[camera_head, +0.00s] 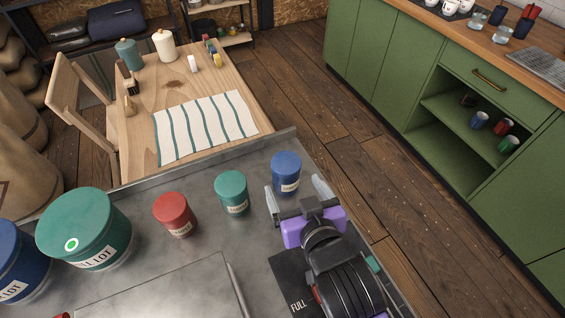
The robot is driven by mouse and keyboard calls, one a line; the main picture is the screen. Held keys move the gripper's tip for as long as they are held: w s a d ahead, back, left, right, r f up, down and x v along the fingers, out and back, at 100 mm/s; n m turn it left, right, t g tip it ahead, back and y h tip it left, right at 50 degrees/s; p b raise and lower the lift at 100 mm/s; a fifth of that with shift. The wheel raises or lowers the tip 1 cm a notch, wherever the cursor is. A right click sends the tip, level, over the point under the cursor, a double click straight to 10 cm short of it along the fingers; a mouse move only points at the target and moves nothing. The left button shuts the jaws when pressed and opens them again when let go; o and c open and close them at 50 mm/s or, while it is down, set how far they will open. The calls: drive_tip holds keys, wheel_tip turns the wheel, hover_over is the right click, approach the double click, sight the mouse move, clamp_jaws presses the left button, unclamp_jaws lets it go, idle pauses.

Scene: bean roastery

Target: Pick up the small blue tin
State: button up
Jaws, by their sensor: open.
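The small blue tin (286,174) stands upright on the grey metal counter, near its far right corner, with a pale label on its front. My gripper (296,197) is open, with its two pale fingers spread on either side of the tin's near part. I cannot tell whether the fingers are level with the tin or above it, or whether they touch it. No part of the tin's top is hidden.
A small green tin (232,193) and a small red tin (176,214) stand left of the blue tin. A large green tin (84,229) and a large blue tin (20,262) stand farther left. The metal counter (150,206) ends just behind the blue tin.

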sight(286, 169)
drive_tip(key=shift+p+x, duration=0.5)
drive_tip(key=shift+x, duration=3.45)
drive_tip(key=shift+d+r, duration=0.1)
drive_tip(key=shift+r, duration=0.1)
drive_tip(key=c, duration=1.5)
drive_tip(key=shift+r, duration=0.1)
